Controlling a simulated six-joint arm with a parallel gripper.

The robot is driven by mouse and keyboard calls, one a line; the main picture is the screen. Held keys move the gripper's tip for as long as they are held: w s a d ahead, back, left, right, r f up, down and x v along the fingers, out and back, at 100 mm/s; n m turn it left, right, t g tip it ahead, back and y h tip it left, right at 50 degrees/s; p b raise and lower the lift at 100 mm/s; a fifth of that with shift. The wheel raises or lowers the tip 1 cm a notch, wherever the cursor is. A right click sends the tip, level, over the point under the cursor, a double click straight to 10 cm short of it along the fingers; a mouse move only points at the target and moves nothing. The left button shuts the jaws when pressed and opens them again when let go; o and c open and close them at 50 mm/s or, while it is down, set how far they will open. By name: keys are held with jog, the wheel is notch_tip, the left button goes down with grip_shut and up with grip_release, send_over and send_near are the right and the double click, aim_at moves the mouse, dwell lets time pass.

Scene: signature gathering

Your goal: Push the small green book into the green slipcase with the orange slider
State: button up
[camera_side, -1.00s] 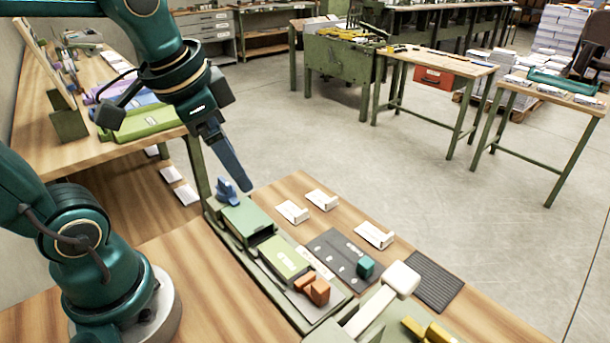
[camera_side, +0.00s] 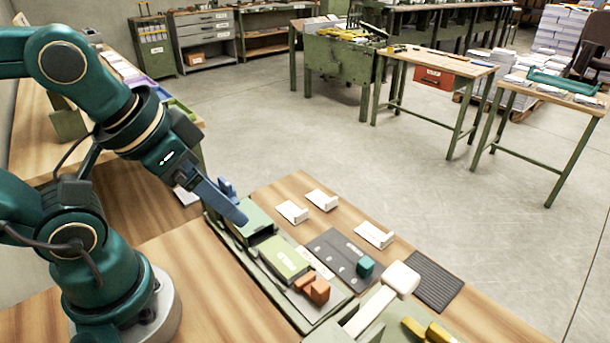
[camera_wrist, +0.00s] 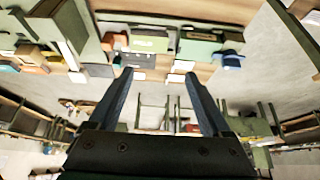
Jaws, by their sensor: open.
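The dark green slipcase (camera_side: 253,226) lies on the bench, its dark opening facing the small light-green book (camera_side: 284,259). The book lies flat in line with it, with a small gap between them. The orange slider (camera_side: 316,290) stands at the book's other end; I cannot tell whether they touch. My gripper (camera_side: 242,220) is open and empty. In the side view its fingers overlap the slipcase's far left part and seem above it. In the wrist view, the gripper (camera_wrist: 157,82) shows spread blue fingers, with the slipcase (camera_wrist: 200,47), book (camera_wrist: 150,42) and slider (camera_wrist: 113,41) beyond them.
A blue block (camera_side: 226,187) stands beyond the slipcase's far end. A dark board (camera_side: 335,250) with a teal block (camera_side: 365,267) lies right of the book. White holders (camera_side: 374,235) stand behind it. A white-ended lever (camera_side: 400,279) and yellow block (camera_side: 437,333) are nearer the front.

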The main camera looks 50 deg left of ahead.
dwell(0.3)
jog(key=c, duration=0.3)
jog(key=shift+m, duration=0.5)
jog(key=shift+c, duration=0.5)
jog(key=m+g, duration=0.6)
jog(key=m, duration=1.1)
send_over(321, 285)
notch_tip(321, 285, down, 7)
jog(key=shift+r, duration=0.1)
jog(key=shift+f, duration=2.45)
